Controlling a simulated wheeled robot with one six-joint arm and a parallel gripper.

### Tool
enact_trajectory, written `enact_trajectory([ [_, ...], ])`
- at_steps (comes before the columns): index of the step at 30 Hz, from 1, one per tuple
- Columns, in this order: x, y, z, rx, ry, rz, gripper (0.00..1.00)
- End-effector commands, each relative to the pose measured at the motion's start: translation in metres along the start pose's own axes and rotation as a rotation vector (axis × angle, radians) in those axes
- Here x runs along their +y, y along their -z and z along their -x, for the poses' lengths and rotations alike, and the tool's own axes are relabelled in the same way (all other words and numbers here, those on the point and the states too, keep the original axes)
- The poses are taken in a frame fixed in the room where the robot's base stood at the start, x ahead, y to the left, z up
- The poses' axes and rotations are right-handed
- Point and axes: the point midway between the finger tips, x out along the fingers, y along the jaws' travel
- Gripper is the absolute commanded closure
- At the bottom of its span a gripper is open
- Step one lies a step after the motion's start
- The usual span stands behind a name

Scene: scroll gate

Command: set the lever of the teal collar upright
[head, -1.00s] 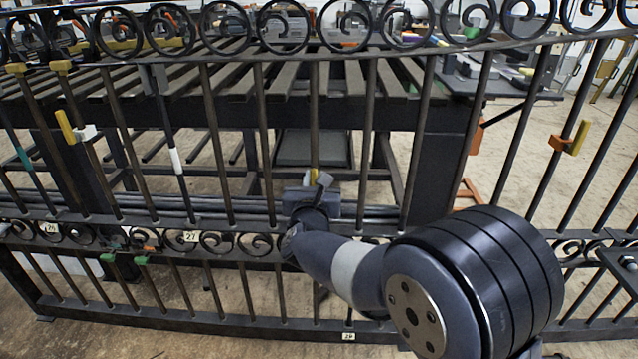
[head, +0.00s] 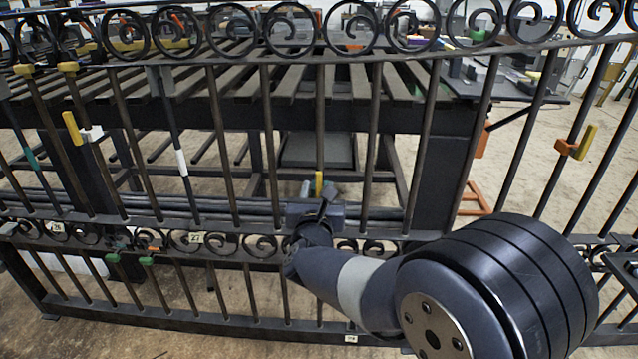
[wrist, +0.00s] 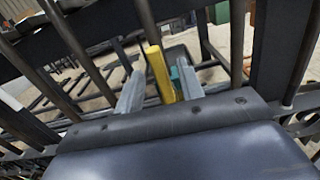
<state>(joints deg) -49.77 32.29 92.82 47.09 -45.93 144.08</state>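My gripper (head: 317,189) is at the gate's middle rail, and its two grey fingers point up. In the wrist view, the fingers of my gripper (wrist: 160,88) stand apart on either side of a yellow lever (wrist: 160,73). The lever also shows in the head view (head: 319,183), looking about upright there. A small teal patch, seemingly the teal collar (wrist: 177,71), shows between the lever and the right finger; the rest is hidden. A gap shows left of the lever; I cannot tell whether either finger touches it.
Dark gate bars stand close on both sides of my gripper. Other bars carry a yellow lever (head: 72,128), an orange collar (head: 566,148) with a yellow lever, and green pieces (head: 113,258) low at left. A slatted table (head: 230,85) stands behind the gate.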

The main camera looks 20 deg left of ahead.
Motion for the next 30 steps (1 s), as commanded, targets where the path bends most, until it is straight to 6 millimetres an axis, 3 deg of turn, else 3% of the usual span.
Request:
enact_trajectory([
  [6,0.001,-0.001,0.044,0.002,-0.004,0.001,0.64],
  [12,0.001,-0.001,0.07,0.001,-0.001,-0.001,0.64],
  [24,0.0,0.0,0.077,0.001,0.0,0.0,0.64],
  [30,0.0,0.001,0.068,0.0,0.002,-0.001,0.64],
])
